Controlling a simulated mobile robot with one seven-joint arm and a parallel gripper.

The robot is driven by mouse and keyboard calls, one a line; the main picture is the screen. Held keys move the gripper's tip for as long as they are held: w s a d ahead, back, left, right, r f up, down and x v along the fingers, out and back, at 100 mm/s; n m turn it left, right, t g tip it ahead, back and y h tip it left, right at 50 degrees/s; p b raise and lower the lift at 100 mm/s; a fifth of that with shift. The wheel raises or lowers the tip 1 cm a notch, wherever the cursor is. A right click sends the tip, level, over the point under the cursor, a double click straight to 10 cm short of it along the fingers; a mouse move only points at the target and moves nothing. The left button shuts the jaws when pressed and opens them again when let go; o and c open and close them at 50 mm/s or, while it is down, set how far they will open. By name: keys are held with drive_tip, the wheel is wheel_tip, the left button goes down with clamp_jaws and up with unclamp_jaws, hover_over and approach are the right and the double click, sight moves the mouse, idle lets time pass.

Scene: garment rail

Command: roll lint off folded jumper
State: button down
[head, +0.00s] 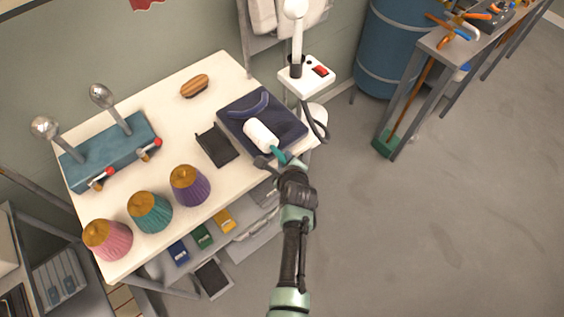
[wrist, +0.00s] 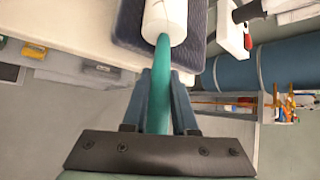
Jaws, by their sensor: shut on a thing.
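The folded jumper (head: 284,117) is dark navy and lies at the right end of the white table, with a lighter blue curved band showing near its top. The lint roller (head: 261,136) has a white cylinder and a teal handle. My gripper (head: 271,165) is shut on the teal handle at the table's front edge. In the wrist view the handle (wrist: 161,85) runs between the fingers of my gripper (wrist: 160,95). The white roller head (wrist: 165,18) lies over the jumper (wrist: 128,22) there; whether it touches the cloth I cannot tell.
A black tray (head: 216,145) lies left of the jumper. Purple (head: 189,186), teal (head: 149,212) and pink (head: 107,240) thread cones stand along the front edge. A wooden brush (head: 194,86) lies at the back. A white stand with a red switch (head: 319,71) is beyond the jumper.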

drive_tip(key=w+d+b, duration=0.8)
drive_tip(key=d+b, duration=0.1)
drive_tip(key=d, duration=0.2)
drive_tip(key=shift+b, duration=0.4)
idle(0.9)
drive_tip(key=shift+f, duration=0.1)
wheel_tip(320, 180, up, 7)
drive_tip(key=p, duration=0.7)
drive_tip(key=shift+d, duration=0.1)
idle(0.8)
